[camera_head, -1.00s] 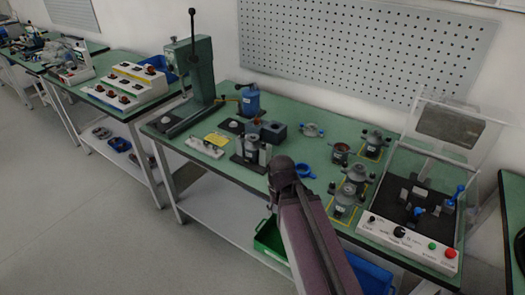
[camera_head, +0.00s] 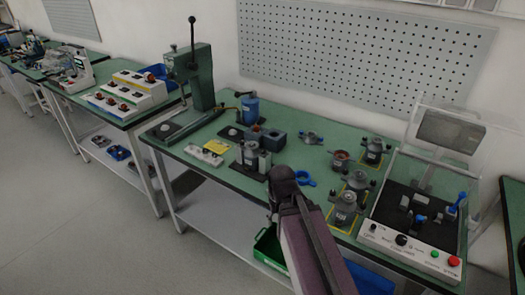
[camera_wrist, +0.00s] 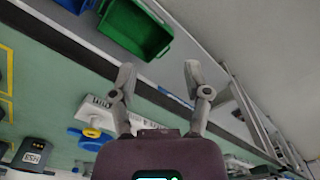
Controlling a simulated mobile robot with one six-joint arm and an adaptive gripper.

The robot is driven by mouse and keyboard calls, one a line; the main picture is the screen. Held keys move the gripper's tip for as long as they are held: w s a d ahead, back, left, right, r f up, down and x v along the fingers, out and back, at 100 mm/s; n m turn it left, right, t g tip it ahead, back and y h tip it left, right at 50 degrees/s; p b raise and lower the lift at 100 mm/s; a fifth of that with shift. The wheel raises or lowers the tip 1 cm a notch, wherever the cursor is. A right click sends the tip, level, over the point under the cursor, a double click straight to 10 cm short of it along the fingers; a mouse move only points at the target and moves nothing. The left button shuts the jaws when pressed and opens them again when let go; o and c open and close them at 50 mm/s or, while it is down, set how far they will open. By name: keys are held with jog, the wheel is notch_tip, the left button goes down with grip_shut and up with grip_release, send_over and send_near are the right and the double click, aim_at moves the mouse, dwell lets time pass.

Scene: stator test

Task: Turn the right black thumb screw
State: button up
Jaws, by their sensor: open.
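My gripper (camera_wrist: 158,80) shows in the wrist view with its two fingers spread and nothing between them. In the head view the end of my arm (camera_head: 283,182) hangs over the bench's front edge; the fingers are not clear there. Several grey stator units stand on the right half of the bench. One unit (camera_head: 373,151) has small dark knobs at its sides, and another unit (camera_head: 343,207) stands nearer the front with similar knobs. These could be the black thumb screws, but they are too small to tell which is the right one. My gripper is apart from them.
A green bin (camera_wrist: 135,28) sits below. A pegboard (camera_head: 365,55) stands behind.

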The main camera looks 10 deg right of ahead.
jog(key=shift+r, duration=0.1)
notch_tip(320, 180, up, 22)
jog(key=n+p, duration=1.8)
jog(key=p, duration=0.4)
send_over(263, 150)
jog(key=shift+s+d, duration=0.1)
notch_tip(263, 150, down, 14)
jog(key=b, duration=1.3)
jog(key=shift+r, duration=0.15)
jog(key=shift+c, duration=0.2)
grip_shut()
